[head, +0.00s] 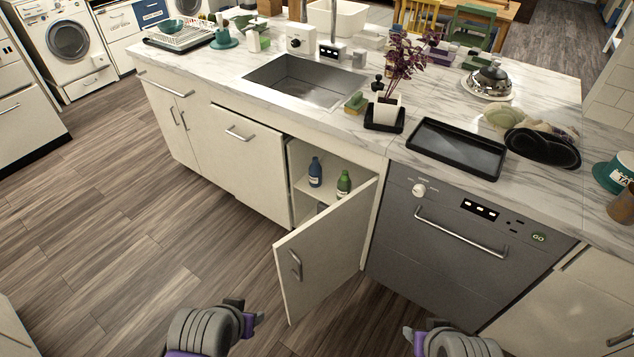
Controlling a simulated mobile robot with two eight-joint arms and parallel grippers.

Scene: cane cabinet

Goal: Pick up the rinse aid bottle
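A blue bottle (315,172) and a green bottle (344,184) stand upright on a shelf inside the open cabinet under the sink counter. Their labels are too small to read, so I cannot tell which one is the rinse aid. The cabinet door (325,250) stands swung open and hides the lower right of the cabinet's inside. My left gripper (246,311) is at the bottom of the view, left of the door, with its fingertips apart and empty. My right gripper (422,329) is at the bottom, right of the door, also apart and empty. Both are well away from the bottles.
A grey dishwasher (460,240) is right of the open cabinet, its front shut. The countertop above holds a sink (305,82), a potted plant (385,110), a black tray (457,147) and other items. The wooden floor (150,240) in front of the cabinets is clear.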

